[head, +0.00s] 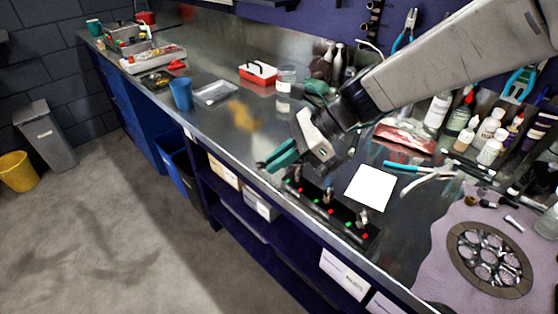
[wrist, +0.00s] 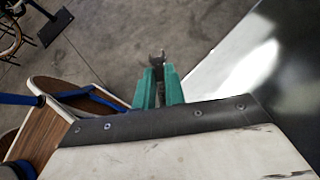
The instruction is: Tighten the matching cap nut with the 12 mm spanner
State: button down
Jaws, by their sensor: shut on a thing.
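My gripper (head: 279,158) has teal fingers and hangs over the front edge of the bench. In the wrist view the fingers (wrist: 158,88) are shut on the spanner (wrist: 158,59). Its dark open-ended head sticks out past the fingertips, and the rest is hidden between them. I cannot make out the spanner or its size in the head view. A black strip (head: 341,222) lies along the bench's front edge, to the right of my gripper. It carries metal cap nuts, including a middle one (head: 328,195) and a right one (head: 362,217), with green and red dots beside them.
A white sheet (head: 370,188) lies behind the strip. Teal-handled pliers (head: 409,168), bottles (head: 491,135) and a mat with a cassette (head: 490,258) are to the right. A blue cup (head: 181,94) stands to the left. Bare bench top lies left of my gripper.

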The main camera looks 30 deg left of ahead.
jog(key=shift+r, duration=0.2)
dwell(0.3)
jog(key=shift+s+a+r, duration=0.1)
jog(key=shift+s+r, duration=0.2)
jog(key=shift+r, duration=0.35)
jog(key=shift+s+a+r, duration=0.1)
jog(key=shift+s+r, duration=0.25)
jog(key=shift+r, duration=0.3)
jog(key=shift+s+a+r, duration=0.1)
jog(key=shift+s+r, duration=0.2)
jog(key=shift+r, duration=0.35)
